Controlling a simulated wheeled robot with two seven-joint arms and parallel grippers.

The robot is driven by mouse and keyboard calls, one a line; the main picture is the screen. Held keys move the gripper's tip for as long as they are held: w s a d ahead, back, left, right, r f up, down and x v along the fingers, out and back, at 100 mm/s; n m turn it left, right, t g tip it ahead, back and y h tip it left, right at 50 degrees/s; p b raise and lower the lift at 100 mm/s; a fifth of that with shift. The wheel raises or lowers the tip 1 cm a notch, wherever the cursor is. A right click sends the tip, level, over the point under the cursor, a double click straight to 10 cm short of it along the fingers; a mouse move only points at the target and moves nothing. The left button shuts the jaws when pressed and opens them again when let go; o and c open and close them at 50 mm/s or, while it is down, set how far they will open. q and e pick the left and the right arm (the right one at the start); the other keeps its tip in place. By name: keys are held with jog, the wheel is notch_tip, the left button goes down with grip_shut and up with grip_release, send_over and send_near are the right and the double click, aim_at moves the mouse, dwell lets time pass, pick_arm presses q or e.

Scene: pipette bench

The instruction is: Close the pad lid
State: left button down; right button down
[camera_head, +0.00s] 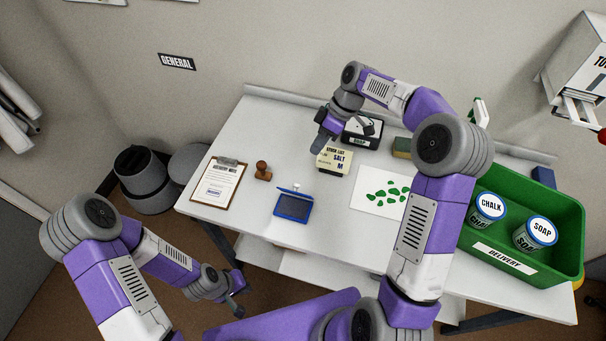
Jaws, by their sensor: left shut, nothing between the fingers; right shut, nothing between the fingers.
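The blue ink pad (291,207) lies on the white table, left of the middle. A small whitish knob or tab shows at the lid's top. My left gripper (238,310) is shut and empty, low in front of the table's near edge, apart from the pad.
A clipboard (218,186) and a wooden stamp (263,171) lie left of the pad. A white sheet with green shapes (368,202) lies to its right. A green delivery crate (568,222) with chalk and soap tubs stands far right. The table in front of the pad is clear.

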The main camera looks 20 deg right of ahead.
jog(key=s+a+f+b, duration=0.2)
jog(key=s+a+f, duration=0.1)
jog(key=a+f, duration=0.2)
jog(key=shift+s+a+f, duration=0.15)
jog(key=shift+f, duration=1.05)
